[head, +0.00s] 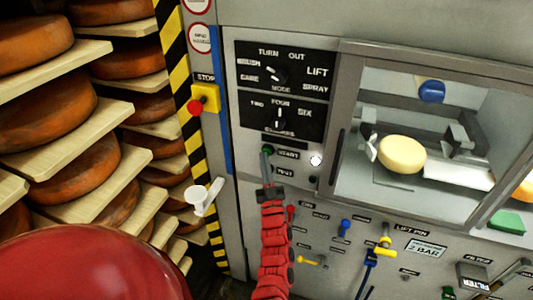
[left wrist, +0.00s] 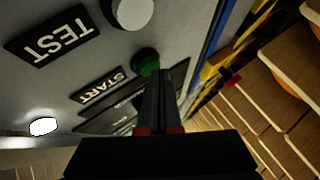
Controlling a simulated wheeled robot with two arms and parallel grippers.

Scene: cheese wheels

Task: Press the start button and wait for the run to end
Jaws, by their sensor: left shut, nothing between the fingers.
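The green start button (head: 267,149) is on the grey machine panel, left of the START label. It also shows in the left wrist view (left wrist: 146,58), partly covered by my fingers. My left gripper (head: 266,163) is shut and empty, with its fingertips at the button. I cannot tell whether they touch it or push it in. A round white lamp (head: 316,160) right of the label looks lit, also in the left wrist view (left wrist: 43,126). A pale cheese wheel (head: 402,154) sits behind the machine's window. My right gripper is not in view.
A yellow stop box with a red button (head: 194,106) is left of the panel. Mode dials (head: 281,74) are above the button; several small levers (head: 344,228) are below. A white handle (head: 203,197) sticks out at left. Shelves of cheese wheels (head: 65,107) stand far left.

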